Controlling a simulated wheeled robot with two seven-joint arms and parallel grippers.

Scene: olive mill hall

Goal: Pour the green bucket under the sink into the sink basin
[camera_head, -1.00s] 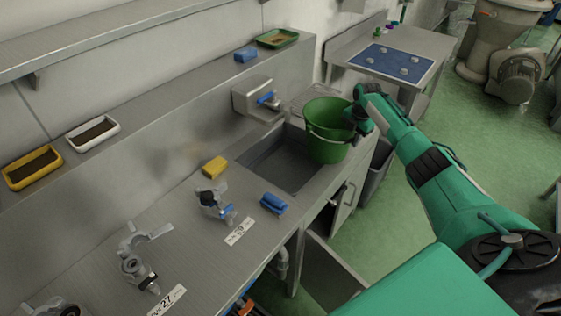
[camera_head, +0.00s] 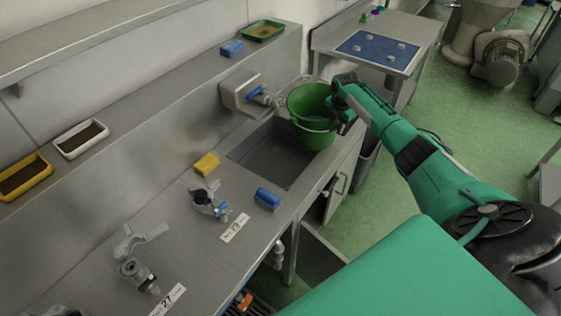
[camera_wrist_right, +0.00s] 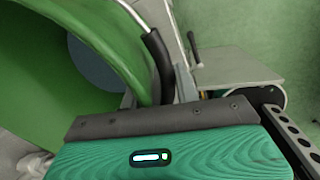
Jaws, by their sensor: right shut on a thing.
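The green bucket (camera_head: 314,132) hangs over the far right end of the sink basin (camera_head: 262,165), near the tap. It looks about upright, perhaps slightly tilted; its mouth faces up toward me. My right gripper (camera_head: 341,112) is at the bucket's right side, shut on it. In the right wrist view the bucket (camera_wrist_right: 30,85) fills the upper left, with a grey-blue patch of contents inside. Its wire handle with a dark grip (camera_wrist_right: 158,62) shows beside the jaw. The fingertips are mostly hidden. My left gripper is out of view.
A wall tap (camera_head: 258,97) stands close left of the bucket. A yellow sponge (camera_head: 206,163) and a blue brush-like block (camera_head: 267,199) lie by the basin. Metal fittings lie on the counter's near part. A cabinet door (camera_head: 340,184) is below. Green floor is open to the right.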

